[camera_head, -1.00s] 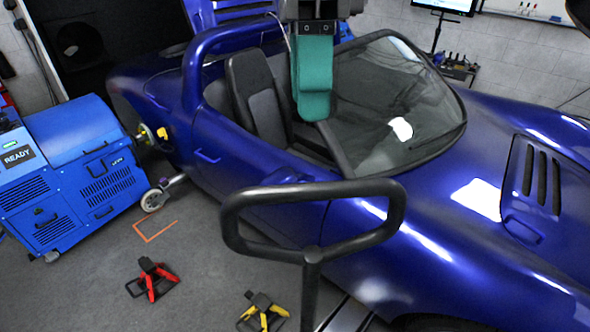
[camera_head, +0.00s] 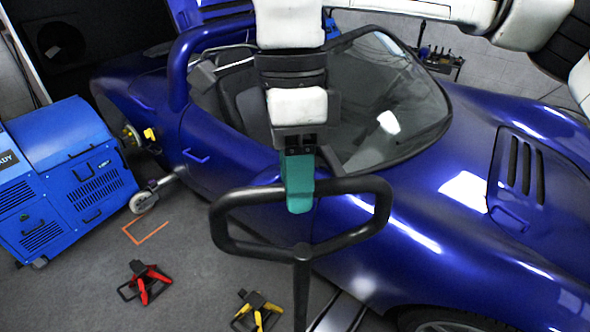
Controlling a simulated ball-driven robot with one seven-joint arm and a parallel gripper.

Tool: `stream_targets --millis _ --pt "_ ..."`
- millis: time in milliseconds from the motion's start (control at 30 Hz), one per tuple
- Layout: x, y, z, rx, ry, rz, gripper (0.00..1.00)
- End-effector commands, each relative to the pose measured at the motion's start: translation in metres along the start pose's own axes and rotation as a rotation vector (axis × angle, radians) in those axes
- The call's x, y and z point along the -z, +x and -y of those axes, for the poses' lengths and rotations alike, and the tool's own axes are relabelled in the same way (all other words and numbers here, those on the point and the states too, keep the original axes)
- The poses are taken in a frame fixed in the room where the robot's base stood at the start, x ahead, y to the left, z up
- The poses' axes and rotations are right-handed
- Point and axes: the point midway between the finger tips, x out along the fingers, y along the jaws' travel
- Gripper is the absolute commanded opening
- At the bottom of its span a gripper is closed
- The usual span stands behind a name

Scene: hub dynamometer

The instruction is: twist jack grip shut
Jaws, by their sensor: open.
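The jack grip (camera_head: 229,241) is a black closed-loop handle on an upright black post (camera_head: 302,285), standing in front of the blue car. My gripper (camera_head: 300,190) has teal fingers pointing down over the middle of the handle's top bar. The visible teal finger covers that stretch of the bar, and its tip reaches into the loop's opening. The jaws are open. The other finger is hidden, so I cannot tell whether the bar lies between the fingers or touches them.
The blue car (camera_head: 400,239) fills the space behind the handle. A blue dynamometer unit (camera_head: 70,180) stands at left. A red jack stand (camera_head: 145,281) and a yellow one (camera_head: 257,310) sit on the floor at lower left. Grey floor between them is clear.

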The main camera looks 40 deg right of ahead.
Motion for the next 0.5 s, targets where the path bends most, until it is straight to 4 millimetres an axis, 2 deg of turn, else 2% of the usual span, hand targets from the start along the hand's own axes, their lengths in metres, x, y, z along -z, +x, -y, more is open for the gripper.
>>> stream_targets --millis 67,500 --pt "0.0000 -0.0001 0.0000 0.000 0.000 0.000 0.48" --pt "-0.0001 -0.0005 0.0001 0.000 0.000 0.000 0.06"
